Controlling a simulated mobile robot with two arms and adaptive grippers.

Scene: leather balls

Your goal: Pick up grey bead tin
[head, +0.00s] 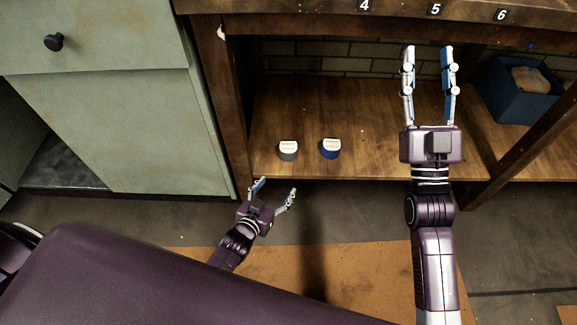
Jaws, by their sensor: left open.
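The grey bead tin (288,151) is a small round tin with a white label, standing near the front edge of the wooden shelf (375,120). A similar blue tin (331,149) stands just right of it, apart from it. My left gripper (277,187) is open and empty, in front of and below the shelf edge, close to the grey tin but not touching it. My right gripper (428,54) is over the right part of the shelf, its two fingers apart with nothing between them.
A blue box (518,88) with a pale item inside stands at the shelf's right. A dark wooden post (224,90) bounds the shelf on the left, beside a green cabinet (130,130). A tabletop (300,8) with number tags overhangs the shelf. The shelf behind the tins is clear.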

